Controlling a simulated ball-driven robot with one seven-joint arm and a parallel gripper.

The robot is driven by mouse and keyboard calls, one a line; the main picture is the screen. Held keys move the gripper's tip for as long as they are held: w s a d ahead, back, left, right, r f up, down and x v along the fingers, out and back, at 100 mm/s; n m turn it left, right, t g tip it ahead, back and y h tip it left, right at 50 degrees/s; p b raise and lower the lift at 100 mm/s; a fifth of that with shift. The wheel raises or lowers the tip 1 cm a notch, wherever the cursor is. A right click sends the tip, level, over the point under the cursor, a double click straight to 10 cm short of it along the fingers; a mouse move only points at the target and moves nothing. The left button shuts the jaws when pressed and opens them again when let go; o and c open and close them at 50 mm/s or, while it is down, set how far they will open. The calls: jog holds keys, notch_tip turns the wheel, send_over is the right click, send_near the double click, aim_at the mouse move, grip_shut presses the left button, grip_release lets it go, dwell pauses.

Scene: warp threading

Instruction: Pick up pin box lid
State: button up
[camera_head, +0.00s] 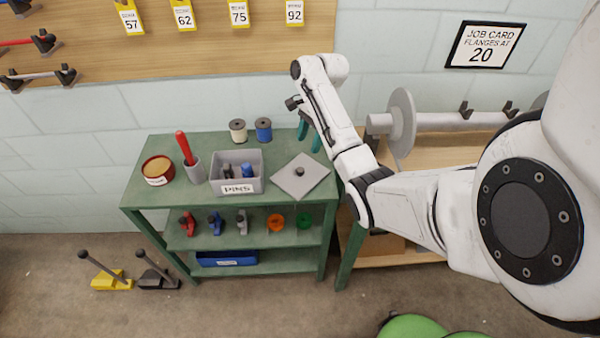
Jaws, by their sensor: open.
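The pin box lid (313,182) is a flat grey plate with a dark round knob. It lies on the right part of the green shelf unit's top. The open grey pin box (237,187), labelled PINS, stands just left of it with dark and blue pins inside. My gripper (310,137) has teal fingers that point down above the back right of the tabletop, behind the lid and apart from it. The fingers are spread open with nothing between them.
Two thread spools (263,130) stand behind the pin box. A cup with a red-handled tool (193,167) and a round red tin (158,171) are to the left. A roller beam (450,121) lies right of my arm. The shelf below holds several small coloured items.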

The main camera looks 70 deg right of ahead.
send_over(301, 169)
jog(key=d, duration=0.2)
jog(key=f, duration=0.2)
jog(key=s+f, duration=0.1)
jog(key=f, duration=0.1)
jog(key=shift+d+f, duration=0.1)
jog(key=shift+f, duration=0.1)
jog(key=shift+a+p+x, duration=0.15)
jog(key=shift+a+x, duration=0.05)
jog(key=shift+x, duration=1.15)
jog(key=shift+a+p+x, duration=0.15)
jog(key=shift+a+x, duration=0.05)
jog(key=shift+x, duration=1.2)
jog(key=shift+r, duration=0.1)
grip_shut()
